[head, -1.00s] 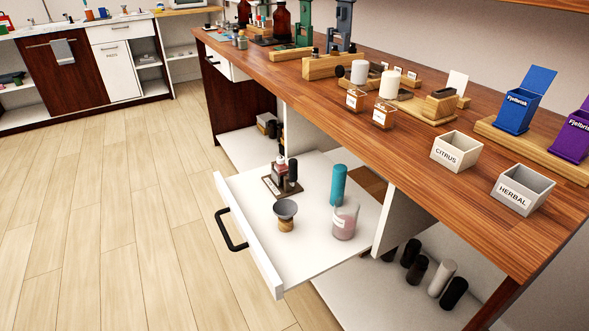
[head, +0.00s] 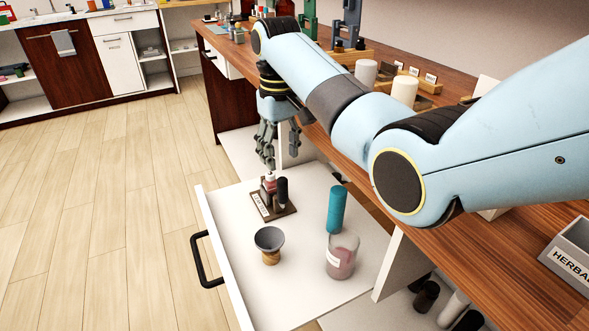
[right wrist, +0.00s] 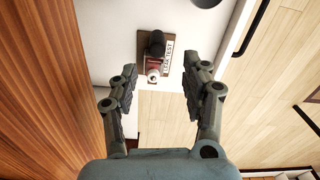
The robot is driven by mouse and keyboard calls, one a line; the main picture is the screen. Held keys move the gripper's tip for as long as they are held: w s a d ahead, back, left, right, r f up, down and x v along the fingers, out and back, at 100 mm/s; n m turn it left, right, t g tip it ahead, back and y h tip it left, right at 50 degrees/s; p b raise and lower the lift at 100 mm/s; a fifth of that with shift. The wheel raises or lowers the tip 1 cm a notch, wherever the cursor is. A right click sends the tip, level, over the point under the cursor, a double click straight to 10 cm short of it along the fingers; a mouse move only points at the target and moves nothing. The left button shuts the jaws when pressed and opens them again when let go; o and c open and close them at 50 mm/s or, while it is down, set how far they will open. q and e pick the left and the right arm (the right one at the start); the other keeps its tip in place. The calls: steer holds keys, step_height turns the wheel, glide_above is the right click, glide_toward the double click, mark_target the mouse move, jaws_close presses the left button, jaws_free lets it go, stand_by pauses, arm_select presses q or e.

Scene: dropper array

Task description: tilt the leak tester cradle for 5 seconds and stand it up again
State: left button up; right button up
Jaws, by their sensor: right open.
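The leak tester (head: 264,207) stands in the open drawer. It has a flat brown base with a white label, a small pinkish bottle with a pale top (head: 269,184) and a dark upright cylinder (head: 282,189). In the right wrist view its label (right wrist: 167,58) reads LEAK TEST. It looks level and upright. My right gripper (head: 281,150) is open and empty, pointing down above the far end of the drawer, just above and behind the tester. In the right wrist view the tester lies beyond and between the spread fingers, apart from them. My left gripper is out of view.
The drawer (head: 245,297) also holds a grey funnel-topped cup (head: 269,244), a teal cylinder (head: 336,208) and a glass beaker (head: 342,256). My right arm crosses over the wooden counter (head: 482,258), hiding much of it. Open floor lies left of the drawer.

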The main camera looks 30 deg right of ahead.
mark_target(282, 179)
steer(key=shift+w+d, duration=0.15)
steer(key=shift+w, duration=0.1)
steer(key=shift+d+f, duration=0.1)
steer(key=shift+f, duration=0.15)
step_height(282, 179, down, 3)
steer(key=shift+b, duration=0.5)
step_height(282, 179, down, 4)
steer(key=shift+r+b, duration=0.25)
steer(key=shift+b, duration=0.25)
step_height(282, 179, down, 2)
steer(key=shift+f+b, duration=0.15)
steer(key=shift+b, duration=0.15)
steer(key=shift+f, duration=0.5)
steer(key=c, duration=0.4)
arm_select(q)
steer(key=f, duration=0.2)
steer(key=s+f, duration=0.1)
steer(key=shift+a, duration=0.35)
arm_select(e)
jaws_close()
